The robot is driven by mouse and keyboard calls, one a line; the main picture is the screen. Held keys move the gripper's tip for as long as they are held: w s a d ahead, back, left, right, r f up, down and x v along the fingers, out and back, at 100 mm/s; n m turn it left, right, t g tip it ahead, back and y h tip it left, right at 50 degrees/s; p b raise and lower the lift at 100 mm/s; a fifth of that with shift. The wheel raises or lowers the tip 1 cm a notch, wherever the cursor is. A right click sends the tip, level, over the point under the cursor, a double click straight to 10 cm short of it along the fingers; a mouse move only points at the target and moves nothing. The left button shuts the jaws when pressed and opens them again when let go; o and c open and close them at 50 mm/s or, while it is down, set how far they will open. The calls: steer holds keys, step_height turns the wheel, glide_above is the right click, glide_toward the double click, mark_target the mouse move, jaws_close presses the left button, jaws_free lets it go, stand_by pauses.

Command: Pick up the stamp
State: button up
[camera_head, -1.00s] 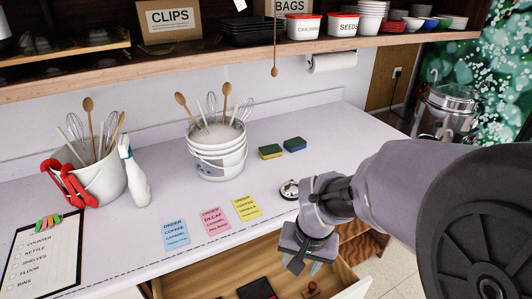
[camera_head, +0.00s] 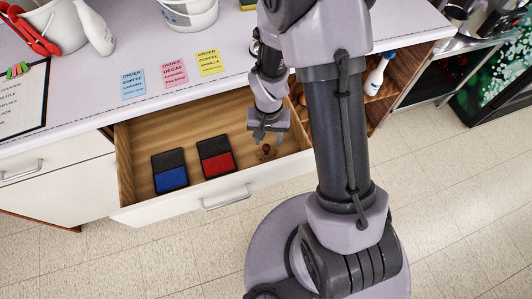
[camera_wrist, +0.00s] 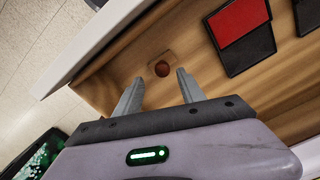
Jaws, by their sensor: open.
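The stamp (camera_head: 266,152) is a small wooden piece with a round reddish-brown knob. It stands in the right part of the open drawer (camera_head: 141,133), and its knob (camera_wrist: 162,69) also shows in the wrist view. My gripper (camera_head: 268,137) is over the drawer, close to the stamp. In the wrist view my gripper (camera_wrist: 156,86) has its two fingers spread and nothing between them. The knob appears just beyond the fingertips, roughly between them, apart from both.
A blue ink pad (camera_head: 171,177) and a red ink pad (camera_head: 217,162) lie in the drawer left of the stamp. The drawer's front wall (camera_head: 230,195) is close to the stamp. The counter (camera_head: 75,105) with order notes lies behind.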

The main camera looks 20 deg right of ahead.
mark_target(266, 146)
steer(key=f+b, duration=0.1)
steer(key=f, duration=0.2)
steer(key=f+b, duration=0.1)
steer(key=f, duration=0.1)
steer(key=shift+a+f+b, duration=0.1)
steer(key=shift+a+b, duration=0.2)
steer(key=shift+c, duration=0.7)
jaws_close()
steer(key=shift+r, duration=0.25)
